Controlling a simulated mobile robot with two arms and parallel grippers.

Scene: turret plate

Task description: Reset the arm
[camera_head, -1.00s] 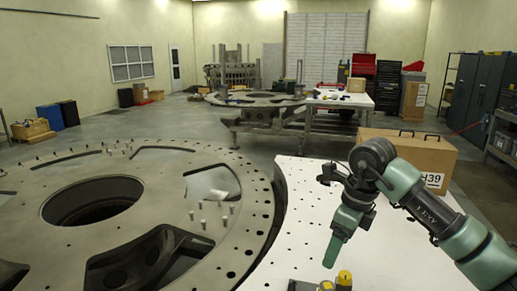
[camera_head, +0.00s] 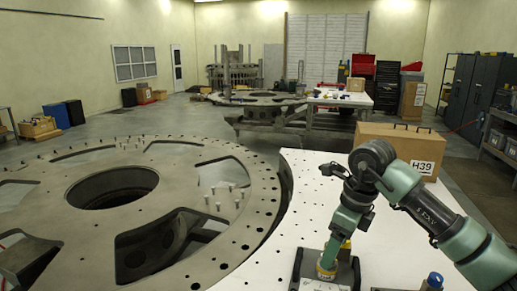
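My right arm (camera_head: 432,207) is green and dark grey and comes in from the right over the white table (camera_head: 290,235). It bends at a dark joint and its lower part hangs down. Its narrow green end, where my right gripper (camera_head: 329,262) is, points down at a dark holder (camera_head: 346,276) with yellow-ringed parts at the table's front. The end overlaps the holder in the picture; I cannot tell whether they touch. The fingers cannot be made out. My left gripper is not in view.
A large grey turret plate (camera_head: 240,215) with holes, openings and upright pins fills the left. A cardboard box (camera_head: 385,140) marked H39 stands at the table's back. A blue-topped part (camera_head: 435,280) is at the front right. A second plate on a stand (camera_head: 260,100) is farther back.

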